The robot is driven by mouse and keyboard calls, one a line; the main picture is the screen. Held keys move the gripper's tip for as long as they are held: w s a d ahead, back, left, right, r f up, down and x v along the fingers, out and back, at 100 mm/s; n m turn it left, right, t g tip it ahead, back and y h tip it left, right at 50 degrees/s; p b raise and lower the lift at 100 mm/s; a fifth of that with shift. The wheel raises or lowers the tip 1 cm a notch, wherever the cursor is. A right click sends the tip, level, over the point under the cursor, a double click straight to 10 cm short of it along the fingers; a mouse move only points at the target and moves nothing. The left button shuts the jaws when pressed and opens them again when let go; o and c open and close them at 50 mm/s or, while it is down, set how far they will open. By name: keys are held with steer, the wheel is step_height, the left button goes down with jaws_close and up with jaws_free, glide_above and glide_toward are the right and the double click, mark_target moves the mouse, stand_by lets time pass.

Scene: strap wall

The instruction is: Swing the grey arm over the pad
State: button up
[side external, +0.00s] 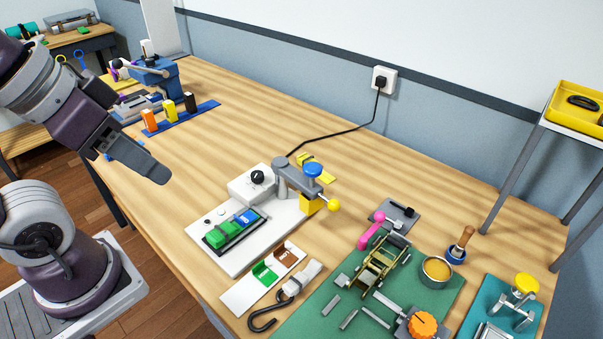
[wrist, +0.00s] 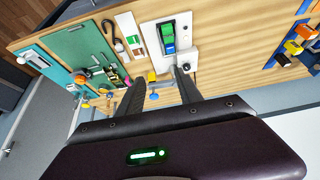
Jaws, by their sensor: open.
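The grey arm (side external: 298,180) sits on a grey post at the back of a white base plate (side external: 262,247). It reaches right, with a blue knob (side external: 313,170) on top and a yellow ball (side external: 334,205) at its end. It points away from a dark tray with green blocks (side external: 225,234) and a blue block (side external: 246,217), which looks like the pad. The tray's blocks also show in the wrist view (wrist: 168,36). My gripper (side external: 160,174) is open and empty, up left of the plate and apart from it. In the wrist view, its fingers (wrist: 158,75) partly hide the grey arm.
A white box with a black dial (side external: 258,178) stands beside the post, its cord running to a wall socket (side external: 384,78). A card (side external: 265,278) and hook strap (side external: 285,300) lie in front. A green mat (side external: 330,290) with mechanisms is at right.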

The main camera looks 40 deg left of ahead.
steer(key=w, duration=0.1)
steer(key=w+r, duration=0.1)
steer(key=w, duration=0.1)
steer(key=w+d+r, duration=0.1)
steer(key=w, duration=0.1)
steer(key=shift+w, duration=0.25)
steer(key=c, duration=0.7)
steer(key=shift+n+g+h, duration=0.3)
steer(key=shift+g, duration=0.1)
steer(key=w, duration=0.2)
steer(key=w+d, duration=0.1)
steer(key=w, duration=0.3)
steer(key=shift+d+r, duration=0.2)
steer(key=shift+d, duration=0.05)
jaws_close()
glide_above(304, 189)
steer(key=s+d, duration=0.2)
steer(key=s, duration=0.2)
step_height(304, 189, down, 4)
steer(key=r, duration=0.1)
steer(key=w+d+f+y, duration=0.1)
steer(key=w+d+f, duration=0.4)
steer(key=w+f, duration=0.15)
step_height(304, 189, down, 10)
steer(key=shift+w+a+n+g, duration=0.15)
steer(key=shift+n+g, duration=0.15)
steer(key=shift+g, duration=0.1)
